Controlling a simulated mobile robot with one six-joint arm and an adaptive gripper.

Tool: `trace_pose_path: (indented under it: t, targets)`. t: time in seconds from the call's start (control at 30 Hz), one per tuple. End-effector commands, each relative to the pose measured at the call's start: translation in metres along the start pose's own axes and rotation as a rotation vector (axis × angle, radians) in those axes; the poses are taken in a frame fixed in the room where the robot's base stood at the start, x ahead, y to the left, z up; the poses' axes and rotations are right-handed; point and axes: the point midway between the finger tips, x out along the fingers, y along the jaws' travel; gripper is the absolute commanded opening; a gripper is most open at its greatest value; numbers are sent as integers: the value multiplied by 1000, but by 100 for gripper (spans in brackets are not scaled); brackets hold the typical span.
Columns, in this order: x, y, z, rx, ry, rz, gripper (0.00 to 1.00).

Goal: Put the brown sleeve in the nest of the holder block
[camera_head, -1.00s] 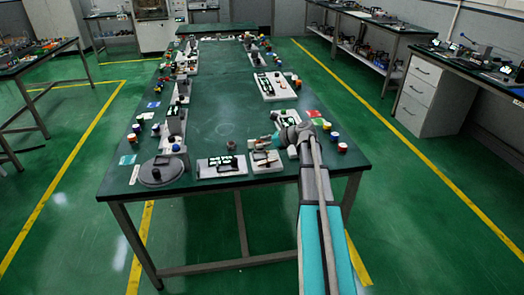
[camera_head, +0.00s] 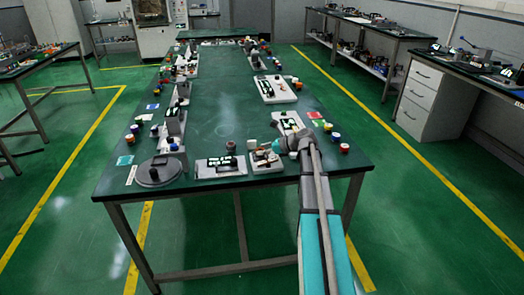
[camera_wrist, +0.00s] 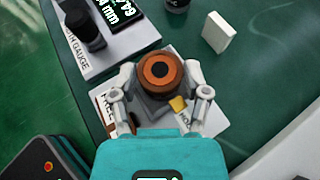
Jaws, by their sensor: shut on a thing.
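The brown sleeve (camera_wrist: 161,70) is a short round ring with a dark hole, upright between the two fingers of my gripper (camera_wrist: 160,88) in the wrist view. My gripper is shut on it. Beneath the sleeve is a grey holder block (camera_wrist: 152,108) on a white plate (camera_wrist: 185,51), with a small yellow piece beside it. The sleeve hides the nest, so I cannot tell whether it touches the block. In the head view my gripper (camera_head: 276,148) is over the table's near edge area, and the sleeve is too small to make out clearly.
A gauge unit with a lit display (camera_wrist: 113,12) stands at upper left in the wrist view. A white block (camera_wrist: 219,32) and a dark cylinder (camera_wrist: 177,4) stand beyond the plate. The middle of the green table (camera_head: 225,105) is clear.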

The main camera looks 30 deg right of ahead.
Motion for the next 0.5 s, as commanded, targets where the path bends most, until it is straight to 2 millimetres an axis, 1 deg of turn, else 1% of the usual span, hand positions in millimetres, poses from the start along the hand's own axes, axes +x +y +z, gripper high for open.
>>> trace_pose_path:
  t: [0.03,0.07,0.2,0.23,0.5]
  targets:
    - [1,0,-2,0,0,0,4]
    - [1,0,-2,0,0,0,64]
    - [1,0,-1,0,0,0,90]
    - [1,0,-1,0,0,0,95]
    - [1,0,-1,0,0,0,95]
